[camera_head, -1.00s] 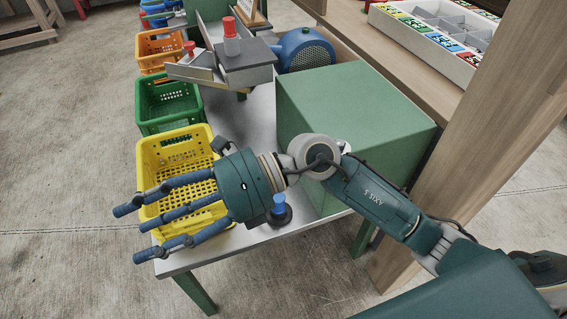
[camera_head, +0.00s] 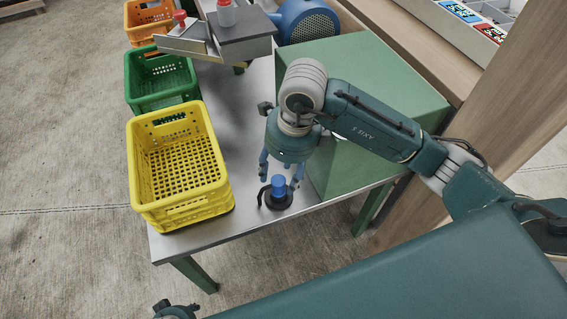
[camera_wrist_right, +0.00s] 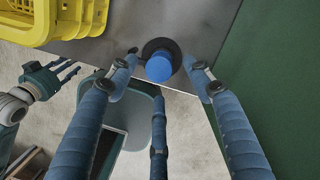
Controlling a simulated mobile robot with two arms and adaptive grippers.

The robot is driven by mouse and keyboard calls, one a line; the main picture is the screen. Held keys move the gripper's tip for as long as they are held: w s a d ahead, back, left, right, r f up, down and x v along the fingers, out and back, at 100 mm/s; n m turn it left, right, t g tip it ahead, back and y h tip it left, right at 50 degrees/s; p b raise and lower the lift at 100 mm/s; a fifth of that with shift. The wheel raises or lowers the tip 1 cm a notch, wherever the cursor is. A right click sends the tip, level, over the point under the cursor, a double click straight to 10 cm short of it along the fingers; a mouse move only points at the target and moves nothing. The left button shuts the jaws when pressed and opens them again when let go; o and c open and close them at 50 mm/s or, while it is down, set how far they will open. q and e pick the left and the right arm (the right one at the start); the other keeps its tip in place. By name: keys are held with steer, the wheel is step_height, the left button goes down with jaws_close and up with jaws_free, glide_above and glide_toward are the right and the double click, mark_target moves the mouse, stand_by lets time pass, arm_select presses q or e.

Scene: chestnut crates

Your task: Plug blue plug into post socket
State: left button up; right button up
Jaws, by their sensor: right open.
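The blue plug (camera_head: 278,184) stands upright on a round black base (camera_head: 281,203) near the front edge of the metal table. In the right wrist view the blue plug (camera_wrist_right: 159,67) shows from above, between the spread fingertips. My right gripper (camera_head: 280,180) is open and points down just above and around the plug, with no grip on it visible. My left gripper (camera_wrist_right: 62,72) shows at the left of the right wrist view, off the table, with its fingers apart and empty. I cannot make out a post socket for certain.
A yellow crate (camera_head: 140,190) stands left of the plug, with green (camera_head: 133,88) and orange (camera_head: 130,35) crates behind. A large green box (camera_head: 400,90) stands close on the right. A blue motor-like unit (camera_head: 305,22) and grey block (camera_head: 240,45) are at the back.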

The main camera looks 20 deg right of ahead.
mark_target(278, 180)
arm_select(q)
steer(key=shift+w+r+b, duration=0.2)
steer(key=shift+w+r, duration=0.05)
steer(key=shift+r, duration=0.45)
steer(key=shift+w+r+b, duration=0.15)
steer(key=shift+w+r, duration=0.05)
steer(key=shift+r, duration=0.5)
arm_select(e)
steer(key=shift+w+a+f, duration=0.15)
steer(key=shift+f, duration=1.2)
steer(key=shift+w+a+f, duration=0.15)
steer(key=shift+f, duration=1.2)
jaws_close()
arm_select(q)
steer(key=shift+s+f, duration=0.1)
arm_select(e)
steer(key=shift+r, duration=0.15)
steer(key=shift+r, duration=0.1)
arm_select(q)
steer(key=shift+s+f, duration=0.15)
steer(key=shift+f, duration=0.15)
steer(key=shift+f+p, duration=0.35)
steer(key=shift+f, duration=0.15)
arm_select(e)
steer(key=shift+w+r, duration=0.1)
steer(key=shift+r, duration=0.3)
arm_select(q)
steer(key=shift+f, duration=0.3)
arm_select(e)
steer(key=shift+r, duration=0.1)
